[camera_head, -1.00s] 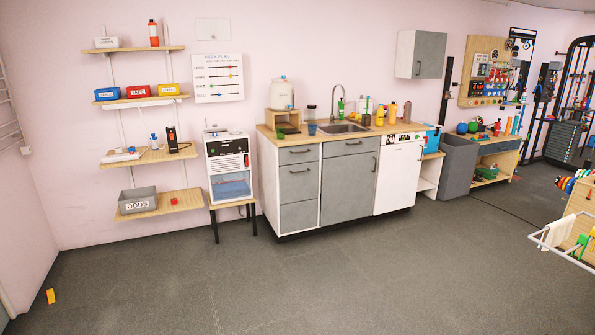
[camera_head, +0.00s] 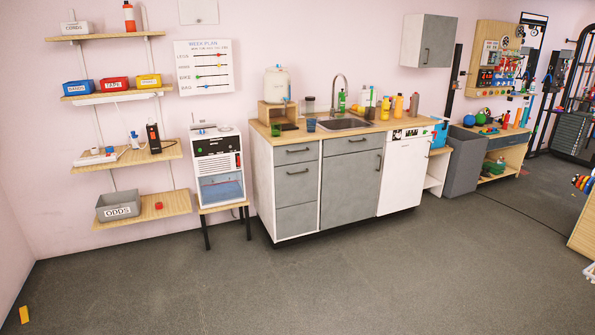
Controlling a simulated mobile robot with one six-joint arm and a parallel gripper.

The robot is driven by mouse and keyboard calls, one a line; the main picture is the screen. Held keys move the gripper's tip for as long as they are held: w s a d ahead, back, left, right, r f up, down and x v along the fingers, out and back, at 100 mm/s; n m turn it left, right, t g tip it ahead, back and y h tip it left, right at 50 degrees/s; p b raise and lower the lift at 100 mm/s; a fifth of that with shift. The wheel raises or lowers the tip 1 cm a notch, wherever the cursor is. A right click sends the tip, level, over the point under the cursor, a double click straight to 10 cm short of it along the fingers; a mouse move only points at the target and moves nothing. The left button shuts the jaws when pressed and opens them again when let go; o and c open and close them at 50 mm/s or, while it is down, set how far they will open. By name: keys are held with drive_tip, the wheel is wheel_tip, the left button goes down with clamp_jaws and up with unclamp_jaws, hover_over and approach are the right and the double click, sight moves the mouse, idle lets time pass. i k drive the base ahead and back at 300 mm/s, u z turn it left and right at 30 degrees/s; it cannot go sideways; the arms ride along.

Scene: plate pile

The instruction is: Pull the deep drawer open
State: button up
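The kitchen unit stands against the back wall in the head view. Its left column has a shallow grey top drawer (camera_head: 296,156) with a dark bar handle. Below it is a taller grey drawer front (camera_head: 296,188), also with a dark handle near its top edge. A further grey front (camera_head: 297,222) lies at the bottom; I cannot make out a handle on it. All these fronts look shut, flush with the cabinet. I cannot tell for certain which one is the deep drawer. My gripper is not in view.
A grey door front (camera_head: 348,192) and a white dishwasher-like front (camera_head: 402,177) are to the right. A small white appliance (camera_head: 218,165) on a stand is close on the left. The grey floor (camera_head: 300,285) before the unit is clear. A small yellow object (camera_head: 24,314) lies lower left.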

sight(295, 183)
drive_tip(key=u, duration=0.2)
drive_tip(key=i, duration=1.55)
drive_tip(key=u, duration=0.55)
drive_tip(key=i, duration=0.8)
drive_tip(key=u, duration=0.6)
drive_tip(key=i, duration=0.85)
drive_tip(key=u, duration=0.35)
